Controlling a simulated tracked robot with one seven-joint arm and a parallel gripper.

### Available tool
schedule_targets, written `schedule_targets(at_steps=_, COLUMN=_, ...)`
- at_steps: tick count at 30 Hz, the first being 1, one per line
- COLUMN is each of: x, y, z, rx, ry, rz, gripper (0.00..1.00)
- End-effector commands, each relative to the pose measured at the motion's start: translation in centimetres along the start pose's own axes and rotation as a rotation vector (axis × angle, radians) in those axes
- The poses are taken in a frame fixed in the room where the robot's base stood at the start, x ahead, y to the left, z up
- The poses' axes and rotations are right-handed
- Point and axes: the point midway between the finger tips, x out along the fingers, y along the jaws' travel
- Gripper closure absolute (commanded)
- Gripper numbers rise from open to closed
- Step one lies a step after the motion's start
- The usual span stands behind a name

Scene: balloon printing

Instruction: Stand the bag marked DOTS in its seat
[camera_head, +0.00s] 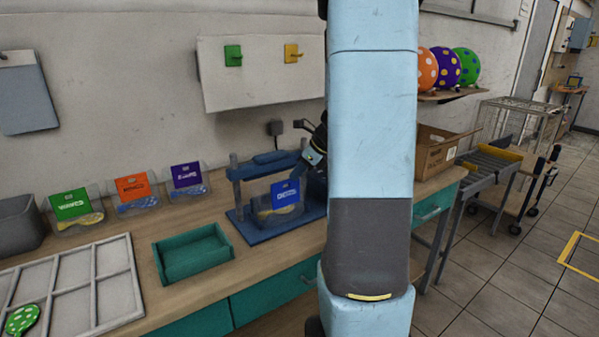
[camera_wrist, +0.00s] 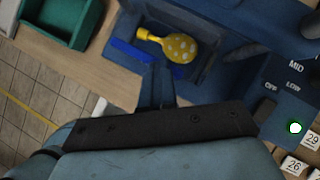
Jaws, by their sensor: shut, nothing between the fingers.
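A clear bag with a blue header card (camera_head: 285,194) stands at the blue press on the bench; its lettering is too small to read surely. In the wrist view a yellow balloon with white dots (camera_wrist: 178,47) lies in the blue press frame, beside the blue card's edge (camera_wrist: 131,52). The blue press (camera_head: 246,228) surrounds the bag's lower part, so I cannot tell how it rests on its base. My gripper (camera_head: 313,157) is above and right of the bag, partly hidden by my arm. Its fingers (camera_wrist: 156,88) are shut and empty, apart from the bag.
Bags with green (camera_head: 71,204), orange (camera_head: 132,187) and purple (camera_head: 186,175) cards stand along the bench's back. A green tray (camera_head: 193,253) and a white divided tray (camera_head: 90,243) lie left of the press.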

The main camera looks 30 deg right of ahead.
Motion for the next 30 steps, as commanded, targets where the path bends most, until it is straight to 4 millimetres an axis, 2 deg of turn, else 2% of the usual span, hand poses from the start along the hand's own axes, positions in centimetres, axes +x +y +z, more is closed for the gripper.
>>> schedule_targets(at_steps=5, x=-0.2, y=0.2, z=-1.0, rx=0.003, ry=0.005, rz=0.006, gripper=1.00)
schedule_targets(at_steps=13, x=-0.4, y=0.1, z=-0.9, rx=0.001, ry=0.004, rz=0.004, gripper=1.00)
schedule_targets(at_steps=22, x=-1.6, y=0.1, z=0.1, rx=0.001, ry=0.005, rz=0.004, gripper=1.00)
schedule_targets(at_steps=26, x=-2.4, y=0.0, z=-1.0, rx=0.005, ry=0.005, rz=0.002, gripper=1.00)
schedule_targets(at_steps=30, x=-3.8, y=0.0, z=-2.9, rx=0.005, ry=0.005, rz=0.002, gripper=1.00)
